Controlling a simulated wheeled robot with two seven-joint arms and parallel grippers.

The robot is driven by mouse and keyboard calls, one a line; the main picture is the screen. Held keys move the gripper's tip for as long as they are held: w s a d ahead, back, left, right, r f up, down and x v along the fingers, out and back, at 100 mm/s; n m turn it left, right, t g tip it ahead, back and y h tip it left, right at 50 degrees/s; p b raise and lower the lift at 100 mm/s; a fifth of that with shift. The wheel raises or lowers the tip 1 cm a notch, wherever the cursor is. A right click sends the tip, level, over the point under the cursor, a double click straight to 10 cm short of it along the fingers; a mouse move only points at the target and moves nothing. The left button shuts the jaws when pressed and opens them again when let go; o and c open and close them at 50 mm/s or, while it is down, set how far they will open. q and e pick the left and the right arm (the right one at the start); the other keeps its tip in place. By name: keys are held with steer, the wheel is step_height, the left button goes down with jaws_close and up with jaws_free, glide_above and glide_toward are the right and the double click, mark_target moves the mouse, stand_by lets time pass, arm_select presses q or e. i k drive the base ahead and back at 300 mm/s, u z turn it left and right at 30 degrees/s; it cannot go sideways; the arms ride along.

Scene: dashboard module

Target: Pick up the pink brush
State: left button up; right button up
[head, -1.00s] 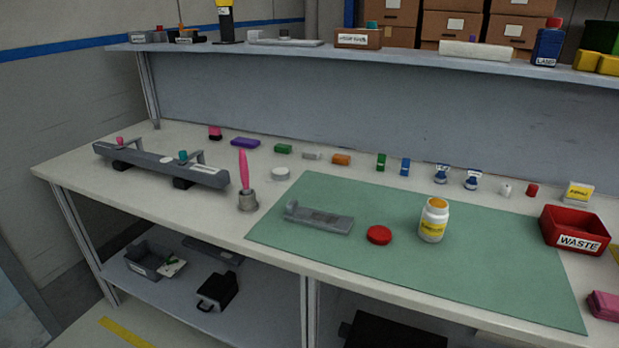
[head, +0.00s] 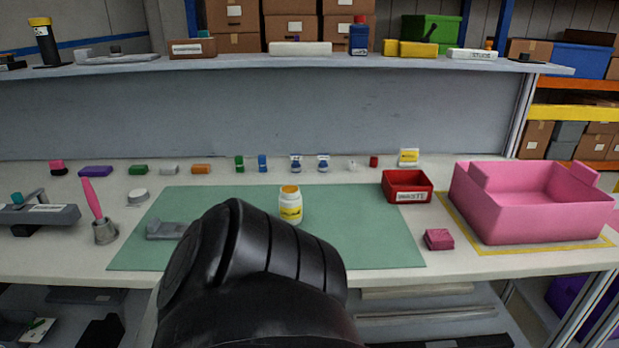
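The pink brush (head: 91,197) stands in a small grey metal cup (head: 105,232) on the left of the bench, left of the green mat. Its pink handle points up and leans slightly left; its lower end is hidden in the cup. A thick black link of one of my arms fills the bottom centre, in front of the mat. Neither of my grippers shows, so I cannot see what they hold.
The green mat (head: 370,235) holds a yellow-labelled bottle (head: 290,207). A red waste bin (head: 407,187) and pink bin (head: 530,210) stand to the right.

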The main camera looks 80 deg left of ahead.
mark_target(93, 201)
steer(key=z, duration=0.25)
steer(key=k, duration=2.6)
steer(key=u, duration=0.4)
